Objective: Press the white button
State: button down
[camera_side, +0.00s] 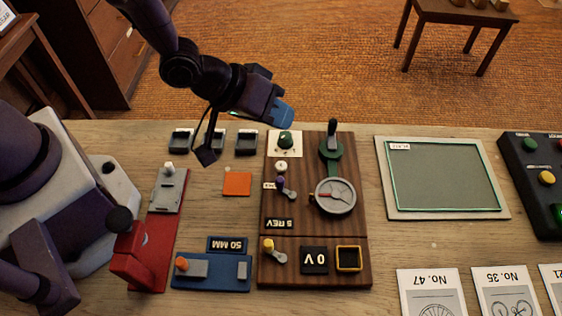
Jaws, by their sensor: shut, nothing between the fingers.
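A small round white button (281,167) sits on the dark wooden board (308,225), just below a green knob (285,138) on a white plate. It stands above a lever with a purple knob (280,182). My gripper (281,114) shows above the board's top edge, with blue fingers that are shut and empty. In the picture it is above the green knob and apart from the white button. Its exact height over the board cannot be told.
The board also holds a green lever (331,150), a round dial (335,196) and a yellow-knobbed lever (268,245). A red device (160,225) and a blue block (210,270) stand left. A framed green panel (443,175) lies right. An orange square (236,184) lies beside the board.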

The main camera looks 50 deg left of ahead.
aim_at(279, 163)
jog(key=shift+f, duration=4.4)
jog(key=shift+f, duration=0.4)
jog(key=shift+f, duration=0.4)
jog(key=shift+r, duration=0.85)
jog(key=shift+r, duration=2.5)
